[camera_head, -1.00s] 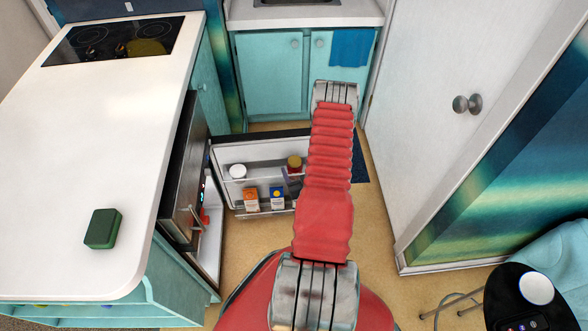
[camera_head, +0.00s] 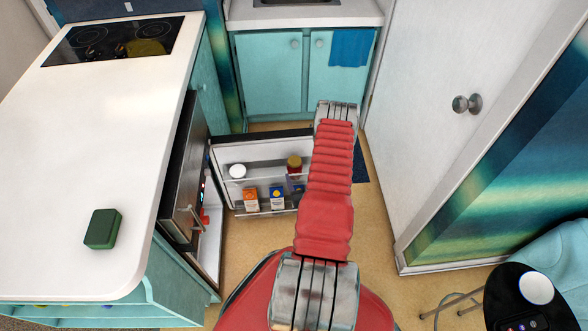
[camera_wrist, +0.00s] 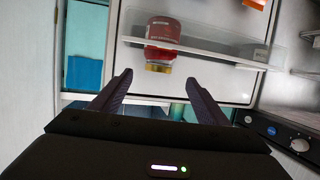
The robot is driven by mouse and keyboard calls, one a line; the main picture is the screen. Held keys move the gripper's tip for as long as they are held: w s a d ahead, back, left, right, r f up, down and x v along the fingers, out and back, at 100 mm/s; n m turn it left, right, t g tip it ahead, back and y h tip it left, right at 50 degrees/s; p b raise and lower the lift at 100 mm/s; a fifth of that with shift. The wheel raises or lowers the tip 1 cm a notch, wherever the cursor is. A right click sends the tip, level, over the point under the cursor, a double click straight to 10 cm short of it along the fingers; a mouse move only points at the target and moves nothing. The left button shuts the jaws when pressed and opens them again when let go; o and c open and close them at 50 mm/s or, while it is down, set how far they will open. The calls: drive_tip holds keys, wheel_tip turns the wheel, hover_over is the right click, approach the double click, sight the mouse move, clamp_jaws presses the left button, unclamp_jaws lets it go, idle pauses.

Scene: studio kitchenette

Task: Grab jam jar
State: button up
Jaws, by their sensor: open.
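The jam jar (camera_head: 295,168) has a red body and a gold lid. It stands on the upper shelf of the open fridge door (camera_head: 232,152), at its right end, beside my arm. In the wrist view the jam jar (camera_wrist: 163,32) appears upside down, lid lowest, behind the clear shelf rail. My gripper (camera_wrist: 158,78) is open and empty. Its two dark fingers point toward the jar, one on each side of the lid in the picture. The jar looks to lie beyond the fingertips; the exact gap is unclear. The gripper is hidden behind my arm in the head view.
A white-lidded container (camera_head: 237,171) shares the upper door shelf. An orange carton (camera_head: 250,198) and a blue-and-white carton (camera_head: 277,197) stand on the lower shelf. The white counter (camera_head: 100,150) is at left, a white door (camera_head: 440,110) at right.

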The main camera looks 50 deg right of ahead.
sight(296, 166)
drive_tip(key=shift+x, duration=2.65)
drive_tip(key=shift+x, duration=2.65)
drive_tip(key=shift+s+d, duration=0.1)
drive_tip(key=shift+c, duration=0.5)
drive_tip(key=c, duration=1.6)
drive_tip(key=shift+r, duration=0.15)
clamp_jaws()
drive_tip(key=shift+r, duration=4.9)
